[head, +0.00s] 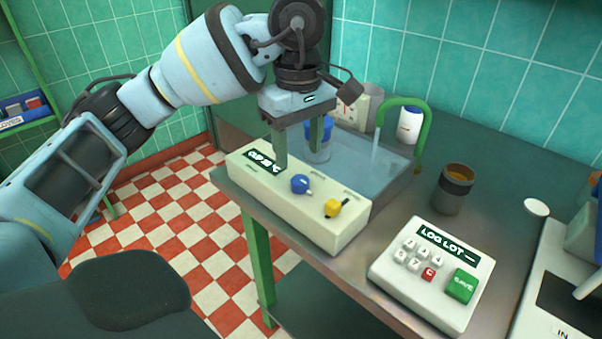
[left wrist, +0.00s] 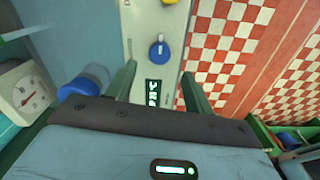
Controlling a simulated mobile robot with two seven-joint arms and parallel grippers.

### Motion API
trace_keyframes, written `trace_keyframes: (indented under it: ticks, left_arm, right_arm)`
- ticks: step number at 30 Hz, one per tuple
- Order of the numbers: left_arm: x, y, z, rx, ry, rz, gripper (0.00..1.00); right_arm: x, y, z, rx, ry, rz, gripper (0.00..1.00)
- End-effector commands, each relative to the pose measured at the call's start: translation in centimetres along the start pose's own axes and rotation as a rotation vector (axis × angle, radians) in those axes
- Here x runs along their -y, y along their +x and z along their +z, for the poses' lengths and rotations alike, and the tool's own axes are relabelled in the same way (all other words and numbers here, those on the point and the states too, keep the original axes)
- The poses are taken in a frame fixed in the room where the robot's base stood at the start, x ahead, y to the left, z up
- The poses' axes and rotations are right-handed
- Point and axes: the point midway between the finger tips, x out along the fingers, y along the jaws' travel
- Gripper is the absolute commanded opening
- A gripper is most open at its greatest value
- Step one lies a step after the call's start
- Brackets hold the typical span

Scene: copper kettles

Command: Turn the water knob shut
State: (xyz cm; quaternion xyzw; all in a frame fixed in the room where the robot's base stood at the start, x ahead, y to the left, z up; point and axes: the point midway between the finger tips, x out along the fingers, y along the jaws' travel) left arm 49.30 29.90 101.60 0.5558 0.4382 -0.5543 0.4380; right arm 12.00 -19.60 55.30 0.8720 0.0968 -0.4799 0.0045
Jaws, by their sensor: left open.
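A cream control box (head: 240,160) stands at the near left edge of the dark counter. It carries a blue knob (head: 301,184) and a yellow knob (head: 333,208). The blue knob shows a pale pointer mark; it is also in the left wrist view (left wrist: 159,50), ahead of the fingers. My left gripper (head: 298,158) is open and empty, pointing down over the label end of the box, left of the blue knob. A green curved tap (head: 421,115) stands behind the box, with a pale stream below its spout over a basin (head: 380,172). My right gripper is not seen.
A blue-capped jar (head: 318,142) stands close behind my left gripper. A dial gauge (left wrist: 26,90) shows in the left wrist view. A white keypad box (head: 400,280), a dark cup (head: 454,190) and a white bottle (head: 410,125) also stand on the counter.

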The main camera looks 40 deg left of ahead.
Motion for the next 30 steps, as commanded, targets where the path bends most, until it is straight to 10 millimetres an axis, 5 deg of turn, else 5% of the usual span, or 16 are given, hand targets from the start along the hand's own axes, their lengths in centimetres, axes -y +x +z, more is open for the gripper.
trace_keyframes:
  ticks: [9,23,30]
  left_arm:
    - [0.0,4.9,0.1,0.003,0.002,-0.005,0.52]
    - [0.0,6.0,0.1,0.002,0.001,0.000,0.52]
    - [0.0,6.0,0.1,0.002,0.001,-0.001,0.22]
  right_arm:
    - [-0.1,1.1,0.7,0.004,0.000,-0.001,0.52]
    - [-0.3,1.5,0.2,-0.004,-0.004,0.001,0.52]
    - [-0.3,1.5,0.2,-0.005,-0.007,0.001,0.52]
